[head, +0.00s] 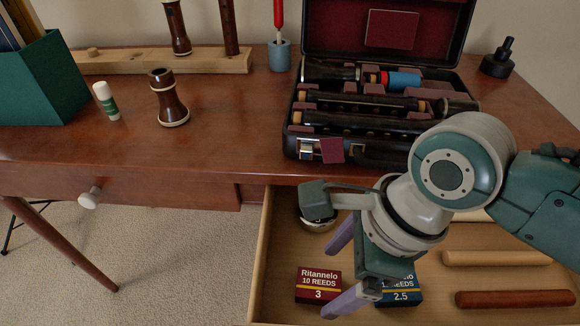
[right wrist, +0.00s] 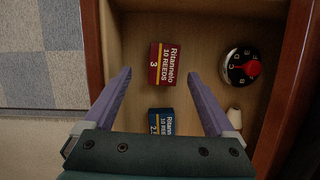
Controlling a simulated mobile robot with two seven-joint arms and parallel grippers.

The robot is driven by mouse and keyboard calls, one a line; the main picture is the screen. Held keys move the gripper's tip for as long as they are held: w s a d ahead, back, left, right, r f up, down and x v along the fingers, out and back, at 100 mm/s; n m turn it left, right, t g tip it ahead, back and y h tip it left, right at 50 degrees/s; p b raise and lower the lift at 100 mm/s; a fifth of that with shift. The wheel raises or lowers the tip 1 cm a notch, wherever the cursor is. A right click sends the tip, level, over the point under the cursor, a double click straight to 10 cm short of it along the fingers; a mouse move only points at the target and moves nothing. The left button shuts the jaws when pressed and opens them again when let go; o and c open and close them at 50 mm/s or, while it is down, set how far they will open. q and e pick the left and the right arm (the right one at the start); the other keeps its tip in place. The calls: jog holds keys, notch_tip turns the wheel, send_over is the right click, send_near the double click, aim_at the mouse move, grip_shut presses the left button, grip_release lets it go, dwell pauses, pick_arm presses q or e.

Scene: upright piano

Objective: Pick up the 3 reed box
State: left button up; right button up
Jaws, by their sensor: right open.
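The 3 reed box (head: 318,285) is dark red with a yellow stripe and lies in the open drawer, near its front left. In the right wrist view the same red box (right wrist: 166,64) lies ahead of the fingertips, between their lines. The blue 2.5 reed box (head: 401,291) lies to its right, partly hidden by my right gripper (head: 346,268). In the right wrist view the blue box (right wrist: 161,122) shows between the fingers. My right gripper is open and empty, its purple fingers above the drawer. My left gripper is not in view.
An open instrument case (head: 300,140) stands on the table above. A wooden joint (head: 168,98) and a glue stick (head: 106,101) stand left.

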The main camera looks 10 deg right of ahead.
aim_at(320, 284)
jog(key=b+x, duration=0.1)
jog(key=x, duration=0.2)
jog(key=b+x, duration=0.1)
jog(key=shift+w+f+b, duration=0.3)
jog(key=shift+c, duration=0.2)
jog(key=c, duration=1.4)
